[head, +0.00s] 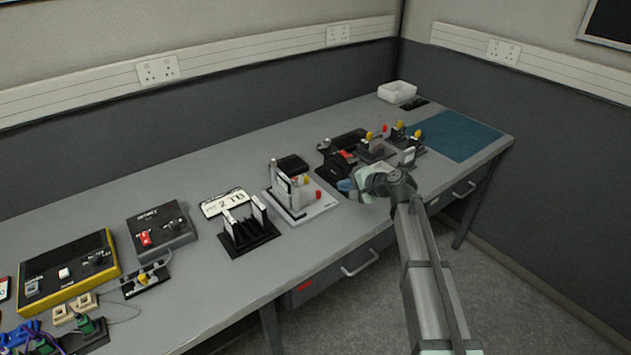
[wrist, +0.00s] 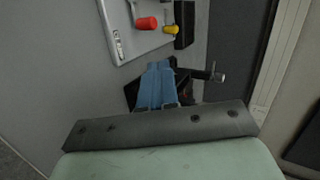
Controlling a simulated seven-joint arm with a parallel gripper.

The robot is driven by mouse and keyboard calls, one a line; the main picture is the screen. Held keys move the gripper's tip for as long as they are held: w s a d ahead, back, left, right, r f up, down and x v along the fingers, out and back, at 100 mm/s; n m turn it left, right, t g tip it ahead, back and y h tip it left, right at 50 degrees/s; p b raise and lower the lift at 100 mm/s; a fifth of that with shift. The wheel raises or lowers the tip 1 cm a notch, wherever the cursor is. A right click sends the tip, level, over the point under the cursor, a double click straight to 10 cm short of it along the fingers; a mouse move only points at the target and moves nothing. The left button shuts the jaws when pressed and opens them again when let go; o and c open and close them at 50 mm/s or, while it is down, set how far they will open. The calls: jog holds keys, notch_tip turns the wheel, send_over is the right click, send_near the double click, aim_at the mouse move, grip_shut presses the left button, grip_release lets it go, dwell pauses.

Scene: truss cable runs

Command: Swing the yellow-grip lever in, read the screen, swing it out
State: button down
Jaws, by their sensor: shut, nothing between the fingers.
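A lever with a yellow grip (wrist: 171,29) shows at the top of the wrist view, beside a red grip (wrist: 147,22), on a pale flat base (wrist: 128,43). In the head view the pale-based device (head: 312,209) stands mid-bench, with small red and yellow parts on it. My gripper (head: 346,186) is just right of this device. Its blue fingers (wrist: 157,84) are together and empty, apart from both grips. I cannot make out a readable screen on this device. The fingers partly hide a dark thing below them in the wrist view.
A black rack (head: 262,238) and a "2 TB" sign (head: 225,202) stand to the left. Dark fixtures with yellow knobs (head: 370,136) crowd the bench behind my gripper. A teal mat (head: 455,137) and a white tray (head: 397,91) lie at the far right end.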

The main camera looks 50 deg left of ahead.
dwell(0.3)
send_near(309, 181)
jog(key=f, duration=0.1)
jog(key=a+f, duration=0.1)
jog(key=shift+s+a+f, duration=0.1)
jog(key=shift+s+f, duration=0.15)
jog(key=shift+s, duration=0.05)
jog(key=a, duration=0.3)
jog(key=shift+s, duration=0.25)
jog(key=shift+s+a, duration=0.1)
jog(key=shift+a, duration=0.35)
jog(key=shift+w+a, duration=0.9)
jog(key=shift+a, duration=0.2)
jog(key=shift+d, duration=0.1)
jog(key=shift+s, duration=0.15)
